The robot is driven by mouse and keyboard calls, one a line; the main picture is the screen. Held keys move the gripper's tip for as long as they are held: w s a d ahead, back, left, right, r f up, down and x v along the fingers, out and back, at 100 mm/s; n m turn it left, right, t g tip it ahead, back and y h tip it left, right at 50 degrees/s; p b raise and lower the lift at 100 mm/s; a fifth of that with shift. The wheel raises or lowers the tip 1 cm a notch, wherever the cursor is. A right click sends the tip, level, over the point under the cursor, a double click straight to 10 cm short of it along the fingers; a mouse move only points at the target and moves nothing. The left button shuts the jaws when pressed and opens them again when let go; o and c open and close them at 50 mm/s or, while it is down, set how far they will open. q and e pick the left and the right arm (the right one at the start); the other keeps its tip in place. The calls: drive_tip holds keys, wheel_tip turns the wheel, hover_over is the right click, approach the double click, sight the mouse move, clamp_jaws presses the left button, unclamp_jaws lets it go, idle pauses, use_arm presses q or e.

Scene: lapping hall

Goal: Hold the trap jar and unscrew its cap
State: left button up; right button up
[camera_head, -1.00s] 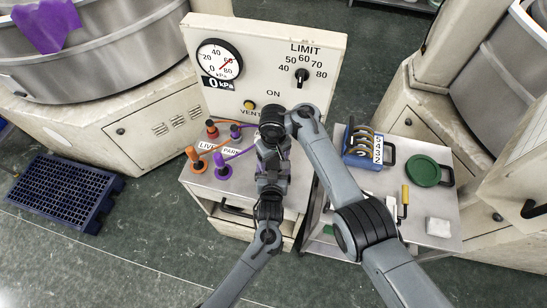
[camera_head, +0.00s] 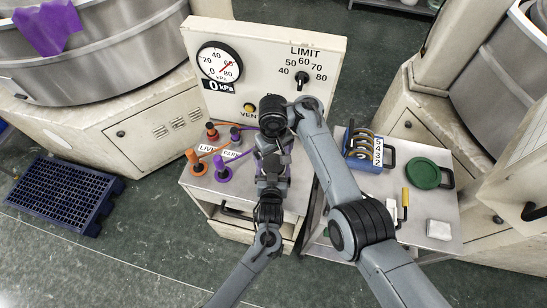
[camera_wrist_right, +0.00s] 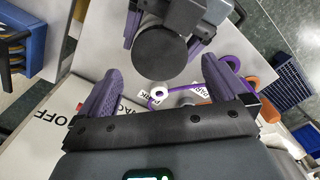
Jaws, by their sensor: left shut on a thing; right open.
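In the right wrist view the trap jar's round dark cap (camera_wrist_right: 160,56) faces the camera; the jar body is mostly hidden behind it. The purple fingers of my left gripper (camera_wrist_right: 164,34) are shut on the jar from both sides. My right gripper (camera_wrist_right: 161,76) is open, its purple fingers spread wide on either side of the cap and apart from it. In the head view my wrists and grippers overlap over the cart, and the jar and cap are hidden behind them.
The pump panel (camera_head: 265,50) with gauge and limit knob rises behind. Orange plug (camera_head: 195,160) and purple plug (camera_head: 222,170) with hoses stand left of my grippers. On the right cart are a blue rack (camera_head: 362,150), a green round lid (camera_head: 423,173) and a yellow-handled tool (camera_head: 405,197).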

sight(274, 163)
drive_tip(key=shift+r, duration=0.2)
drive_tip(key=shift+c, duration=0.5)
drive_tip(key=w+d+r+m, duration=0.2)
drive_tip(key=w+r+m, duration=0.25)
drive_tip(key=m, duration=0.45)
drive_tip(key=s+m, duration=0.1)
drive_tip(key=s+a+f+m, duration=0.1)
drive_tip(key=s+m, duration=0.1)
drive_tip(key=s+a+m, duration=0.1)
drive_tip(key=shift+s+f+m, duration=0.2)
drive_tip(key=shift+s+m, duration=0.05)
drive_tip(key=shift+m, duration=0.05)
drive_tip(key=shift+f, duration=3.85)
